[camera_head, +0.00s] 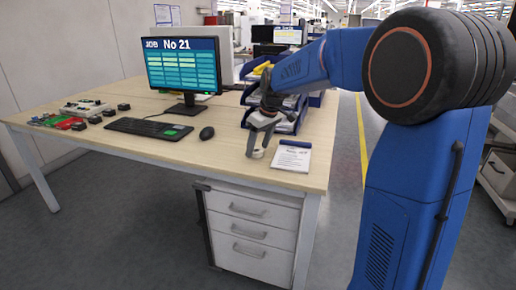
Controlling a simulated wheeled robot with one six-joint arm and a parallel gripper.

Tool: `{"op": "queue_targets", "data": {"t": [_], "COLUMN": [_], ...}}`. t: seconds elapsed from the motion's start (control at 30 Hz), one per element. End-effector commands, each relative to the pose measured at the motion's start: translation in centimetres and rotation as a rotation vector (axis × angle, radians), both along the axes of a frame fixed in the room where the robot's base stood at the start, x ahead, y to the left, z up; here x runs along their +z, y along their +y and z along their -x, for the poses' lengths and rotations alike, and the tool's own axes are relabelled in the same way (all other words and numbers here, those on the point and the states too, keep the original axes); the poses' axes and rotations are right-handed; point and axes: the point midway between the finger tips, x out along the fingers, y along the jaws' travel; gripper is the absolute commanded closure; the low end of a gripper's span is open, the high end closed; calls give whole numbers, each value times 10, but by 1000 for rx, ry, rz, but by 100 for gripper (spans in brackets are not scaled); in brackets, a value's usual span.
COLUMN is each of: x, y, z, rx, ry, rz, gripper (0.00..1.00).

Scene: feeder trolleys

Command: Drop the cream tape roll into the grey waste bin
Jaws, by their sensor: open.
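The cream tape roll (258,153) is a small pale ring on the wooden desk, near its front edge and left of the notepad. My gripper (259,146) points down over the roll. Its fingers are open and reach down close to the roll. I cannot tell whether they touch it. I do not see a grey waste bin in this view.
The desk (150,148) also holds a monitor (183,66), a keyboard (149,128), a mouse (207,133), blue trays (291,121) behind my gripper and a notepad (292,156) to its right. A drawer unit (252,228) stands below. Floor is clear at front left.

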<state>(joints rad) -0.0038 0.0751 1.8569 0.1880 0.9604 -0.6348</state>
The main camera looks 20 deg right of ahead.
Motion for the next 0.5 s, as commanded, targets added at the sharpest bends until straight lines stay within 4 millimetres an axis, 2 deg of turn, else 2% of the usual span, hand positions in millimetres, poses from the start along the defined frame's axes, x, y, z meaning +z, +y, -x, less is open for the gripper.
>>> {"op": "queue_targets", "data": {"t": [0.5], "x": [88], "y": [-14], "z": [22], "rx": [-1], "ry": [-4], "rz": [0], "gripper": [39]}}
